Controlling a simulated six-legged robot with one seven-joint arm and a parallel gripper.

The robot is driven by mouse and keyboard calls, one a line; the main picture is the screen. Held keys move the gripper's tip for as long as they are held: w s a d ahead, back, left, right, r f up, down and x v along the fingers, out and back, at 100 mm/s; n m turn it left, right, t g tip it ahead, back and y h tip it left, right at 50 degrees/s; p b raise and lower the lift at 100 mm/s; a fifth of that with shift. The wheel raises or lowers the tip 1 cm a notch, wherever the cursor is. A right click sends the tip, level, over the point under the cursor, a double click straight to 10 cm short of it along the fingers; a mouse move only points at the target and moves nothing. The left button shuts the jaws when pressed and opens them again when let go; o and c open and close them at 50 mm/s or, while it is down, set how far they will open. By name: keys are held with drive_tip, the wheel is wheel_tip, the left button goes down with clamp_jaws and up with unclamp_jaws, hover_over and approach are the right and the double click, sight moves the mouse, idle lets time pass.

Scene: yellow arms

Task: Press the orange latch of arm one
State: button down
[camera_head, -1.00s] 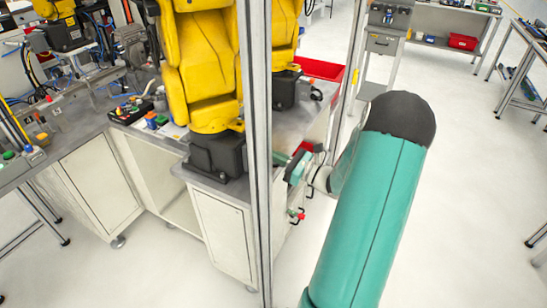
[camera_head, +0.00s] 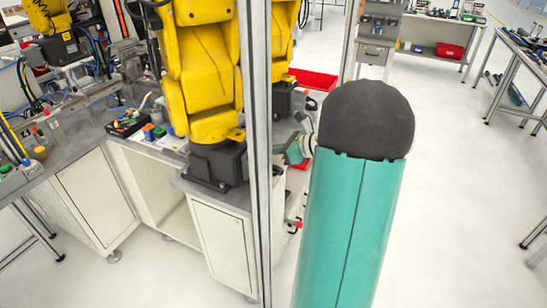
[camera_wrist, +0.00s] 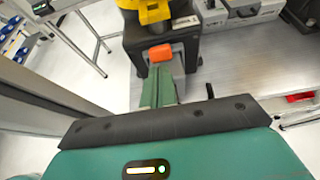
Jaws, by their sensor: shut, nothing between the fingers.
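The orange latch (camera_wrist: 160,52) shows in the wrist view as a small block against the black base (camera_wrist: 180,58) of a yellow arm (camera_wrist: 150,12). My gripper (camera_wrist: 159,76) is shut and empty. Its green fingers point at the latch, with their tips just below it in the picture; I cannot tell whether they touch it. In the head view, a yellow arm (camera_head: 203,70) stands on a black base (camera_head: 216,163) left of the metal post. My gripper (camera_head: 295,150) shows small and partly hidden there, right of the post.
An upright metal post (camera_head: 257,150) stands between the near yellow arm and my arm. A grey worktop (camera_wrist: 240,65) with boxes (camera_wrist: 245,12) spreads right in the wrist view. A red bin (camera_head: 313,80) lies behind.

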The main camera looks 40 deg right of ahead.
drive_tip(key=w+r+g, duration=0.1)
drive_tip(key=g, duration=0.1)
drive_tip(key=w+r+g+h, duration=0.1)
drive_tip(key=r, duration=0.1)
drive_tip(key=w+a+r+g, duration=0.1)
drive_tip(key=g, duration=0.1)
drive_tip(key=shift+a+r+g+h, duration=0.1)
drive_tip(key=shift+r+g+h, duration=0.05)
drive_tip(key=shift+g+h, duration=0.2)
drive_tip(key=shift+s, duration=0.2)
drive_tip(key=shift+w, duration=0.15)
drive_tip(key=shift+r, duration=0.75)
drive_tip(key=shift+f, duration=0.1)
